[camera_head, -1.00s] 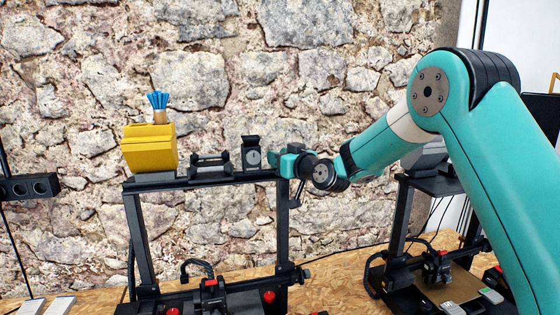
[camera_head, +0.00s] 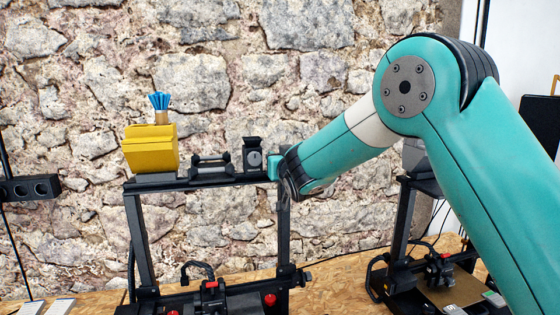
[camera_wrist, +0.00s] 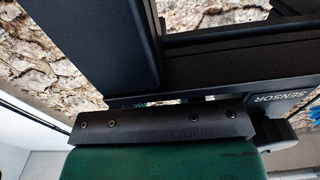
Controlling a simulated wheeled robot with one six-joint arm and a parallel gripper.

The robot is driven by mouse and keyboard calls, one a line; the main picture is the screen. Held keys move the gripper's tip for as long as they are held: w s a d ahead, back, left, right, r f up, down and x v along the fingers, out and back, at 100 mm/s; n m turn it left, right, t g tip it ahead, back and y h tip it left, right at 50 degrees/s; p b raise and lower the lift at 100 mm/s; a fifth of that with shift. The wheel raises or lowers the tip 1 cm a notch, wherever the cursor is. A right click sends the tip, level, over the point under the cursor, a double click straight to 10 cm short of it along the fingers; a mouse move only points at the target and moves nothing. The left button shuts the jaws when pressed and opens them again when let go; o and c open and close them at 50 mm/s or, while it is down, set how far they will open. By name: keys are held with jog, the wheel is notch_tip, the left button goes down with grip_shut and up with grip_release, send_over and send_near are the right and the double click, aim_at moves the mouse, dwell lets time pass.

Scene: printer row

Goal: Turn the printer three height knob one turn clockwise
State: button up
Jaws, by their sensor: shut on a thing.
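My gripper (camera_head: 276,168) is at the right end of the black printer frame's top bar (camera_head: 228,181), above its right upright (camera_head: 284,228). My wrist covers most of it. The wrist view shows its teal body and a bolted black bar (camera_wrist: 160,121) close against dark frame parts (camera_wrist: 220,70). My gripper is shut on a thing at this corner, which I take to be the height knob. The knob itself is hidden in both views, so its angle cannot be seen.
A dial gauge (camera_head: 253,158) stands just left of my gripper, with a small black holder (camera_head: 211,166) and a yellow block (camera_head: 150,148) further left. A grey part labelled SENSOR (camera_wrist: 287,86) is close by in the wrist view. Another printer (camera_head: 402,220) stands at the right.

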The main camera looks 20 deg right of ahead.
jog(key=o, duration=0.9)
jog(key=s+b, duration=0.8)
jog(key=s, duration=0.9)
jog(key=shift+s+d, duration=0.1)
jog(key=shift+s, duration=0.15)
jog(key=shift+w, duration=0.1)
